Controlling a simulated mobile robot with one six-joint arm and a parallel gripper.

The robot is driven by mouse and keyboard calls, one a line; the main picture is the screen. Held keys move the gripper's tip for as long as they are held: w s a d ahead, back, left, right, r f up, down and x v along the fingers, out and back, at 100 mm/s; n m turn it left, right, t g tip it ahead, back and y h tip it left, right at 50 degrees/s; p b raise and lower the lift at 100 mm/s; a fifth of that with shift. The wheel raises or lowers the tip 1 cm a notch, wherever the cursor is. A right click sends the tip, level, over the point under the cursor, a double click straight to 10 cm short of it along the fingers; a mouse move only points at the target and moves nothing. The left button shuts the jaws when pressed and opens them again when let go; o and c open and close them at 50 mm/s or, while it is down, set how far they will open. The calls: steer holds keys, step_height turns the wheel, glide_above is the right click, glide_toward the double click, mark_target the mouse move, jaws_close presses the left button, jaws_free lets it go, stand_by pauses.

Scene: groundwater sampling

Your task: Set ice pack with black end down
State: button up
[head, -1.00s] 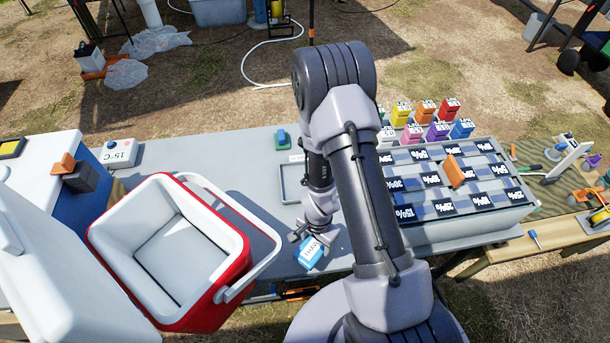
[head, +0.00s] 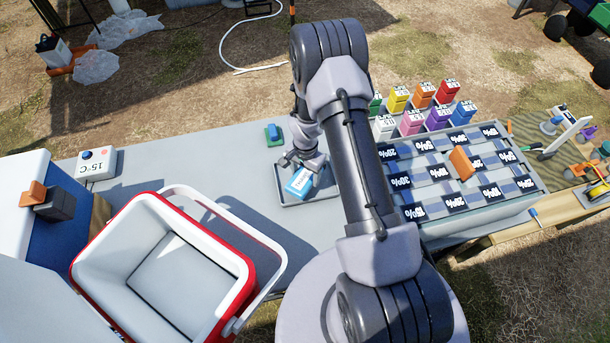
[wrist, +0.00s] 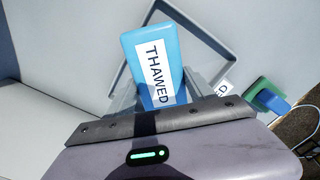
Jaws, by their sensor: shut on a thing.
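A light blue ice pack (head: 299,182) with a white label is held in my gripper (head: 303,166). In the wrist view the pack (wrist: 170,40) stands out between the two fingers and its label reads "THAWED". My gripper (wrist: 158,98) is shut on the pack's near part. I see no black end; the part between the fingers is partly hidden. The pack is over a shallow grey tray (head: 279,190) on the grey table. I cannot tell whether it touches the tray.
An open red and white cooler (head: 178,275) stands at left, its handle reaching toward the tray. A green and blue item (head: 273,134) sits behind the tray. A 15°C box (head: 97,163) is at the back left. A rack of labelled slots (head: 440,215) stands right of my arm.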

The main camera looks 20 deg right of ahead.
mark_target(305, 175)
steer(key=shift+w+d+f, duration=0.15)
steer(key=shift+w+d, duration=0.2)
steer(key=shift+w, duration=0.35)
steer(key=shift+w+d+f, duration=0.1)
steer(key=shift+w+f, duration=0.05)
steer(key=shift+f+b, duration=0.55)
steer(key=shift+f, duration=0.95)
steer(key=shift+f, duration=0.2)
steer(key=o, duration=1.7)
steer(key=shift+r, duration=0.1)
